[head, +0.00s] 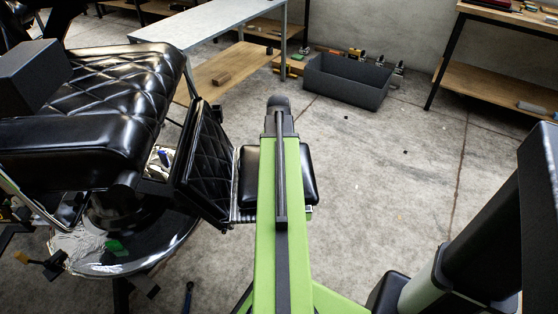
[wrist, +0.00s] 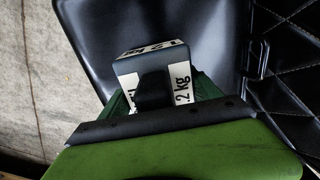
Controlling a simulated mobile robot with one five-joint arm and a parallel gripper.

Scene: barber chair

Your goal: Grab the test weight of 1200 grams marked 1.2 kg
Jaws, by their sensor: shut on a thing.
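The test weight (wrist: 140,65) is a dark grey block with white label bands that read "1.2 kg". It shows in the middle of the wrist view. My gripper (wrist: 152,92) is shut on it, with green and black jaw parts around its lower part, which they hide. Behind the weight is a black padded surface, the barber chair's footrest (wrist: 205,35). I cannot tell whether the weight still touches that pad. In the head view my green arm reaches over the footrest (head: 308,175), and the weight cannot be made out there.
The black barber chair (head: 100,85) fills the left, its quilted leg panel (head: 205,160) close beside my arm. A dark open bin (head: 345,82) stands on the floor ahead. A grey-topped table (head: 205,22) is behind the chair. The concrete floor at right is mostly clear.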

